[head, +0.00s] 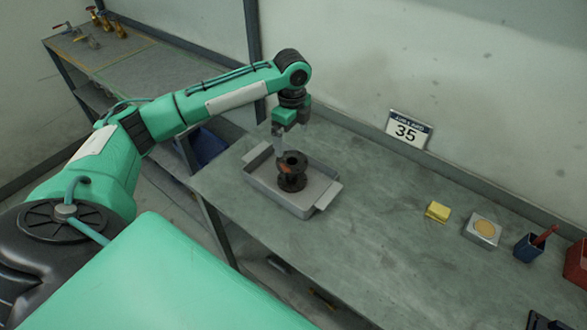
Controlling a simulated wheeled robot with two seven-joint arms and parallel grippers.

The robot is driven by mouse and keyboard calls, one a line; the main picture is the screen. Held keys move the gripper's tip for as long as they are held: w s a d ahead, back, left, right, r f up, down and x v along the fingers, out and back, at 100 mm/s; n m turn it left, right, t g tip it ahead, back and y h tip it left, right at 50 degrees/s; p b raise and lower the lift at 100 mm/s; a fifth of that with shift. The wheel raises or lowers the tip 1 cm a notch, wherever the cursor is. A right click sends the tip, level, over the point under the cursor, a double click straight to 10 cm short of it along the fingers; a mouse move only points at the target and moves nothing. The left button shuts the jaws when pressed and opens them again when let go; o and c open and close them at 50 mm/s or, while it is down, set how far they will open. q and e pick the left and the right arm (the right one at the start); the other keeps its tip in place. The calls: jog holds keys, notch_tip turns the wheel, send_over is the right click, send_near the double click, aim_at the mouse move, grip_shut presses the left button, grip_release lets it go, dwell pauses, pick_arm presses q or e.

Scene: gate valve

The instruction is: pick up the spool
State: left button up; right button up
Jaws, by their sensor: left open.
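The spool (292,179) is a dark, flanged cylinder with some rusty brown on it. It stands upright in a shallow grey metal tray (263,193) on the workbench. My left gripper (279,158) points down just at the left side of the spool's top. It is open, and its fingers are small and partly hard to make out against the spool. I cannot tell whether a finger touches the spool. My right gripper is not in view.
A yellow block (438,211), a pale box with a round tan top (482,231), a blue cup (528,248) and a red bin (577,265) stand to the right. Brass valves (106,23) sit on the far-left bench. The bench's middle is clear.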

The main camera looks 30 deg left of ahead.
aim_at(292, 160)
pick_arm(q)
notch_tip(292, 160, down, 6)
jog(key=shift+f+p, duration=0.25)
jog(key=shift+p, duration=0.45)
jog(key=shift+f+p, duration=0.55)
notch_tip(292, 160, down, 4)
jog(key=shift+a+r+p, duration=0.1)
jog(key=shift+r+p, duration=0.15)
jog(key=shift+p, duration=0.5)
jog(key=shift+f, duration=0.35)
jog(key=shift+c, duration=0.4)
jog(key=c, duration=1.5)
jog(key=shift+w+r, duration=0.1)
jog(key=shift+c, duration=0.8)
jog(key=shift+r, duration=0.15)
